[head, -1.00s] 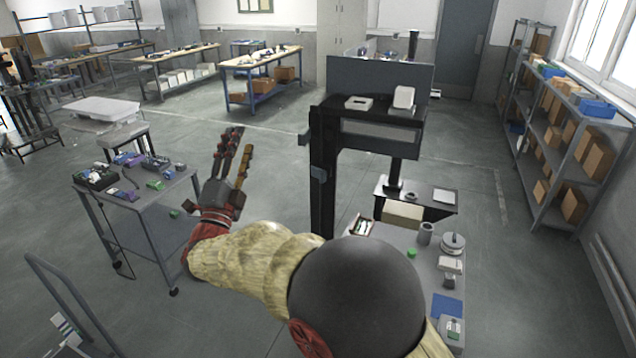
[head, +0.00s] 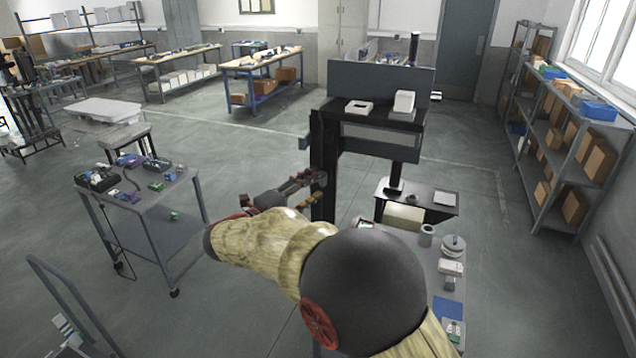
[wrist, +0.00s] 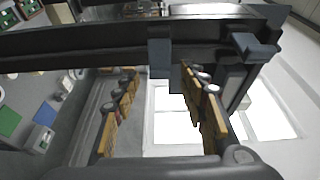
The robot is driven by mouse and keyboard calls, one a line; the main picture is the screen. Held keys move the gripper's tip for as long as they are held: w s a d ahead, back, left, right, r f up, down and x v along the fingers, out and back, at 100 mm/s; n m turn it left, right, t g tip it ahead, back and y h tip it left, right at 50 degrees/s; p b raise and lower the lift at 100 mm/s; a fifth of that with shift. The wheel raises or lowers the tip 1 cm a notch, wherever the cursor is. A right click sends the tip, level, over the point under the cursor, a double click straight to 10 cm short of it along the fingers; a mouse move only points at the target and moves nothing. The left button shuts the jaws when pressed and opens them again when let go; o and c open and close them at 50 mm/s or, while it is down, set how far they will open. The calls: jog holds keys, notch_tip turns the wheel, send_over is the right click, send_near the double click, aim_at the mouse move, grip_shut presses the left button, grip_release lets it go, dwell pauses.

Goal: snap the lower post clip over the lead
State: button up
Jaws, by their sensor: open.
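The black lift post (head: 323,150) stands upright in the head view and runs sideways across the wrist view (wrist: 80,42). A small blue-grey block, which looks like a post clip (wrist: 160,52), sits on the post in the wrist view, between my fingers in the picture. Another blue-grey block (wrist: 255,47) juts from the post farther right. My gripper (head: 317,188) is at the post's left side in the head view. In the wrist view my gripper (wrist: 160,82) is open, with nothing seen between its fingers. I cannot make out the lead, nor whether the fingers touch the clip.
A workbench (head: 440,310) with small items stands right of the post. A grey cart (head: 165,212) with parts stands at the left. A black shelf with a grey panel (head: 385,88) tops the post. Open floor lies between cart and post.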

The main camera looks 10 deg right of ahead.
jog(key=shift+x, duration=0.95)
jog(key=shift+c, duration=1.1)
jog(key=c, duration=0.8)
grip_shut()
